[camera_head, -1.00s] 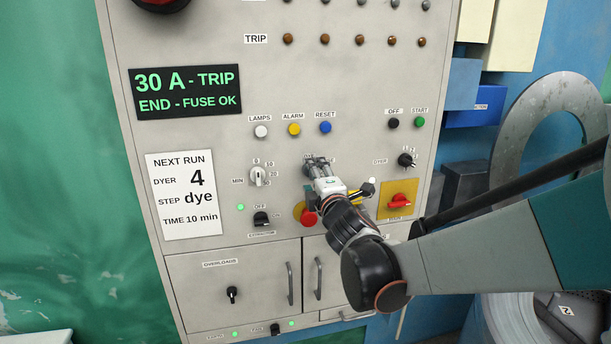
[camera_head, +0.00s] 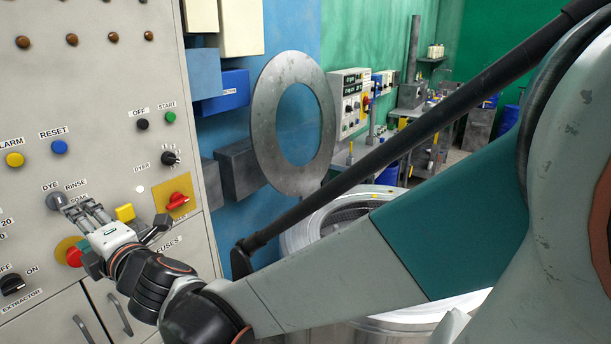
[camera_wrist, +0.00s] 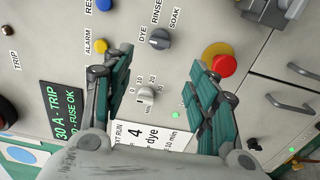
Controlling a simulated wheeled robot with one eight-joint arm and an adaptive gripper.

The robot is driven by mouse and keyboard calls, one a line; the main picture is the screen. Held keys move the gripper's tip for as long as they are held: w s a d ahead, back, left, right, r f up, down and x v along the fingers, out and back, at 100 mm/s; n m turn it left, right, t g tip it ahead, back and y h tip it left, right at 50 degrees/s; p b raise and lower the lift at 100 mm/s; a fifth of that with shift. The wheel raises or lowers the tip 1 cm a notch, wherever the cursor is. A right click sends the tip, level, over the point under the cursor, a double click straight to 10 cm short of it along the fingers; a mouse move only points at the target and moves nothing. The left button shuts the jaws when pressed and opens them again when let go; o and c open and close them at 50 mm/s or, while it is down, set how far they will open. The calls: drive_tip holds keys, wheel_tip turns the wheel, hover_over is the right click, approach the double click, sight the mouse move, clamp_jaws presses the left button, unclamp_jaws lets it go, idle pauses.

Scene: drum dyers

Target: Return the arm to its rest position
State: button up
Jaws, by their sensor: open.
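My gripper (camera_head: 88,217) is at the lower left of the head view, in front of the grey control panel (camera_head: 95,105). In the wrist view my gripper (camera_wrist: 160,75) has its two teal fingers wide apart with nothing between them. The selector also shows in the head view (camera_head: 56,200), just beyond the fingertips. I cannot tell whether the fingers touch it. My arm stretches from the right side of the head view to the panel.
A red stop button (camera_wrist: 223,66) on yellow is beside one finger. A red rotary switch (camera_head: 178,200) and a yellow control (camera_head: 125,212) are near my gripper. Grey door handles (camera_head: 120,314) stick out below. A round steel drum machine (camera_head: 345,215) stands right of the panel, behind my arm.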

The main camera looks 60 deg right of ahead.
drive_tip(key=shift+s, duration=0.1)
drive_tip(key=s+d+f+m+g+h+b, duration=0.3)
drive_tip(key=s+d+f+m+g+b, duration=0.2)
drive_tip(key=s+f+m, duration=0.45)
drive_tip(key=s+a+f+m+g+y+b, duration=0.1)
drive_tip(key=s+a+f+m+g, duration=0.1)
drive_tip(key=s+f+m+g, duration=0.1)
drive_tip(key=s+a+f+m+g+y+b, duration=0.1)
drive_tip(key=s+a+f+m+g+y, duration=0.1)
drive_tip(key=s+f+m, duration=0.3)
drive_tip(key=s+a+f+g, duration=0.1)
drive_tip(key=s+f, duration=0.2)
drive_tip(key=shift+s+m+b, duration=0.2)
drive_tip(key=shift+m+b, duration=0.15)
drive_tip(key=shift+b, duration=0.05)
